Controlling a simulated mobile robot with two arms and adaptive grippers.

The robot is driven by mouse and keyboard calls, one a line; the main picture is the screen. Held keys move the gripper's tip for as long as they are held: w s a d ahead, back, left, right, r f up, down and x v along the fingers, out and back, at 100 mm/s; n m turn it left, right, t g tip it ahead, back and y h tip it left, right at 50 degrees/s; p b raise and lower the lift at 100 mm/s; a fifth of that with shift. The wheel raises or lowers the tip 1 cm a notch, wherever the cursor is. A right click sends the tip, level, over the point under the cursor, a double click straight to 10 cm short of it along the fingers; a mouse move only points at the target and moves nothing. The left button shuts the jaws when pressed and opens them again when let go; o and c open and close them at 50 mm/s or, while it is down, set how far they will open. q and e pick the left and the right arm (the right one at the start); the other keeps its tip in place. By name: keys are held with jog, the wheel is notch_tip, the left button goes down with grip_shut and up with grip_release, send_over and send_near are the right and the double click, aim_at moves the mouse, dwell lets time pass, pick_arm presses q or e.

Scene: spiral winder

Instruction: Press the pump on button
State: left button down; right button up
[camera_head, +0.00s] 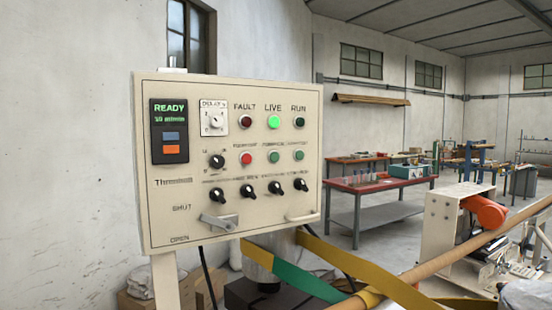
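A beige control panel (235,130) stands upright on a post at the left centre. Its middle row has a red button (246,159) and two green buttons, one in the middle (273,156) and one at the right (299,155). The small labels above these buttons are too blurred to read surely, so I cannot tell which is pump on. Above them are the FAULT lamp (245,121) in dark red, the LIVE lamp (273,121) lit bright green, and the RUN lamp (299,121) in dark green. Neither of my grippers is in view.
The panel also carries a display (169,130) reading READY, several black knobs and a lever (218,222) between SHUT and OPEN. Below right are a green and yellow belt (285,273) and a long brown tube (450,255). A red-topped workbench (380,186) stands behind.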

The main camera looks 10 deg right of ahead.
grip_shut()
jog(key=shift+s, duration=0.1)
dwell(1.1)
